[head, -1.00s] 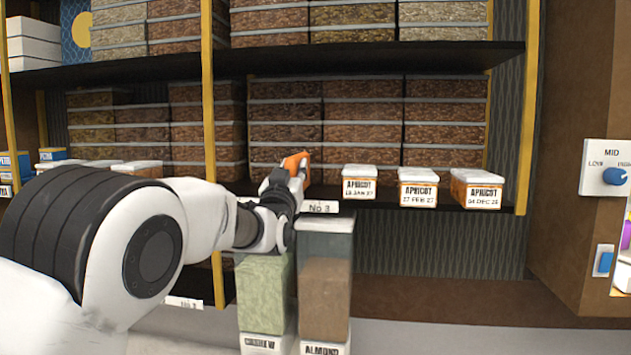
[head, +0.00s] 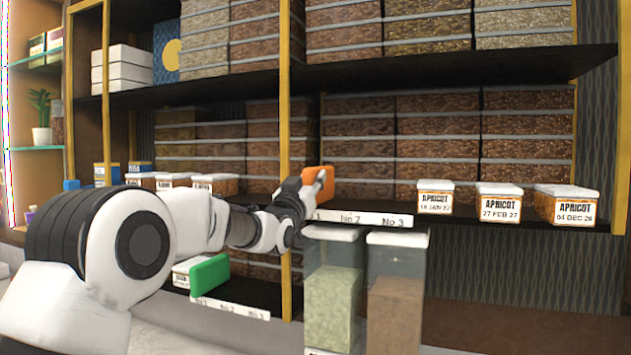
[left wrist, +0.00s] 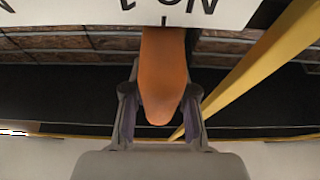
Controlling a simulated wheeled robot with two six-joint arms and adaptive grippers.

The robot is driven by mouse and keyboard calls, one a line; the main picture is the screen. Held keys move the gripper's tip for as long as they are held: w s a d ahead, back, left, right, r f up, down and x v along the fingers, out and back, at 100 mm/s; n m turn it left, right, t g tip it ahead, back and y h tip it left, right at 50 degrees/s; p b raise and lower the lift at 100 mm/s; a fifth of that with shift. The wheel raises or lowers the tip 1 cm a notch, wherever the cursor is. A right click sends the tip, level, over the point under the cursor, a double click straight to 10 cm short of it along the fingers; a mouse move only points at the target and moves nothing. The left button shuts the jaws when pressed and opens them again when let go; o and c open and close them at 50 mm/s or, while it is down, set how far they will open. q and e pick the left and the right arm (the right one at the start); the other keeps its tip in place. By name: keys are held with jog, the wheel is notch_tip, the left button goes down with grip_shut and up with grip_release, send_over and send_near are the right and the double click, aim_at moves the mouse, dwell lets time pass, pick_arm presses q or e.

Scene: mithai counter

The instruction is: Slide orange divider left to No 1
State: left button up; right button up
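The orange divider (head: 319,187) stands at the front edge of the middle shelf, at the left end of a white label strip (head: 365,219). In the head view the strip reads No 2 and No 3, with its left end partly hidden by my arm. In the left wrist view the divider (left wrist: 164,75) lies between my fingers, in line with the upside-down "No 1" on the strip (left wrist: 90,14). My left gripper (head: 312,184) is closed around the divider; its fingers (left wrist: 160,108) flank it on both sides. My right gripper is out of view.
Apricot boxes (head: 498,205) stand right of the strip. A yellow upright (head: 285,90) rises just left of the orange divider. A green divider (head: 210,274) is on the lower shelf. Tall cashew and almond containers (head: 395,310) stand below the strip.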

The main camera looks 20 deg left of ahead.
pick_arm(q)
jog(key=o, duration=0.4)
jog(key=shift+a+r, duration=0.15)
jog(key=shift+a, duration=0.2)
jog(key=shift+s, duration=0.1)
jog(key=shift+s+d+f, duration=0.1)
jog(key=shift+s+f, duration=0.25)
jog(key=v, duration=1.1)
jog(key=shift+w, duration=0.1)
